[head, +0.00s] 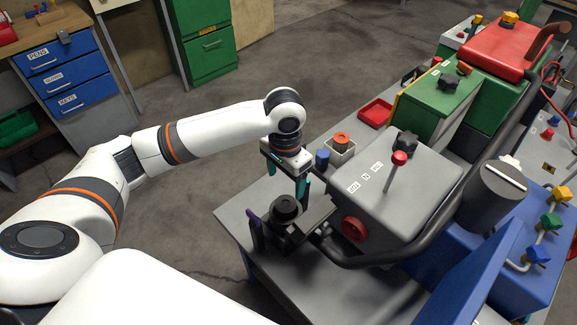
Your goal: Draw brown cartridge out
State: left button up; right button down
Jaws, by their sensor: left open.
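I cannot pick out a brown cartridge with certainty. The clearest brown thing is a tilted brown bar (546,39) at the red housing in the far right corner, well away from my gripper. My left gripper (286,178) points down with its teal-tipped fingers apart and nothing visible between them. It is just above a black round knob or cylinder (285,205) on a dark bracket at the near left of the grey bench. I cannot tell whether the fingers touch it. My right gripper is not in view.
A white square holder with an orange top (341,141) and a small blue cylinder (322,158) stand right of my gripper. Beyond are a grey labelled housing (385,185), a dark tube rail (420,240), a green box (432,100) and a red tray (376,112). The bench's front (350,295) is clear.

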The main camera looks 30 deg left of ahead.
aim_at(285, 203)
pick_arm(q)
notch_tip(285, 203, down, 10)
jog(key=shift+s+r+p, duration=0.1)
jog(key=shift+p, duration=0.45)
jog(key=c, duration=1.1)
